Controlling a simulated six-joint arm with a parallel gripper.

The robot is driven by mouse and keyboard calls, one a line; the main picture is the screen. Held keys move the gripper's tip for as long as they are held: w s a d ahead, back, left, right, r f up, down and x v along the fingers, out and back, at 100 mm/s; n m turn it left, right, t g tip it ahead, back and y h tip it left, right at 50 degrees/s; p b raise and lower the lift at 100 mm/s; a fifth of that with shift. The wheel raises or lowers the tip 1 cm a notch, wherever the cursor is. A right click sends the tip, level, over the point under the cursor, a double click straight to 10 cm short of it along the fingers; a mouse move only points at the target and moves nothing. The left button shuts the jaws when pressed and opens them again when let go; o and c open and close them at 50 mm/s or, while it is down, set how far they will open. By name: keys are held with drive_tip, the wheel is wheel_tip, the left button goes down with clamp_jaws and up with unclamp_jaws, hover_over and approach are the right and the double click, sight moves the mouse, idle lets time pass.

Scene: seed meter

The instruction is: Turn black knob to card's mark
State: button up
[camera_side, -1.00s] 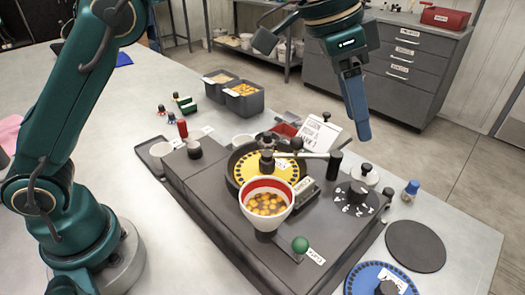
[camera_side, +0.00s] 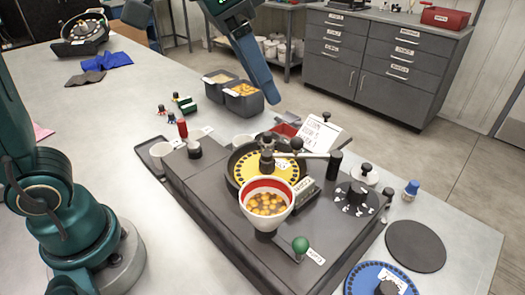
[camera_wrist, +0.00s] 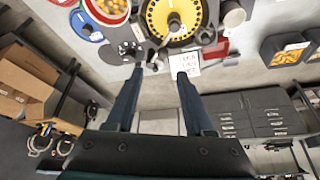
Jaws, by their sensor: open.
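The black knob (camera_side: 357,192) stands on a black dial with white marks, at the right end of the grey machine. In the wrist view the dial (camera_wrist: 129,49) lies beyond my left finger. The white card (camera_side: 320,133) leans behind the machine; its lettering is too small to read surely. In the wrist view the card (camera_wrist: 186,63) is close to my right fingertip. My gripper (camera_side: 272,97) hangs in the air behind and left of the card in the side view. The wrist view shows its two fingers (camera_wrist: 160,74) wide apart with nothing between.
A yellow seed plate (camera_side: 255,170), a cup of orange seeds (camera_side: 266,202) and a handled bar (camera_side: 313,155) crowd the machine near the knob. A green ball knob (camera_side: 300,244) and a blue disc (camera_side: 362,279) are nearer.

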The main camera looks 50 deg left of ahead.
drive_tip(key=s+a+f+n+y, duration=0.1)
drive_tip(key=s+a+f+n, duration=0.2)
drive_tip(key=s, duration=0.6)
drive_tip(key=shift+a+f+n+t, duration=0.2)
drive_tip(key=shift+a+n+t, duration=0.15)
drive_tip(key=shift+a, duration=0.95)
drive_tip(key=shift+o, duration=0.4)
drive_tip(key=shift+s, duration=0.1)
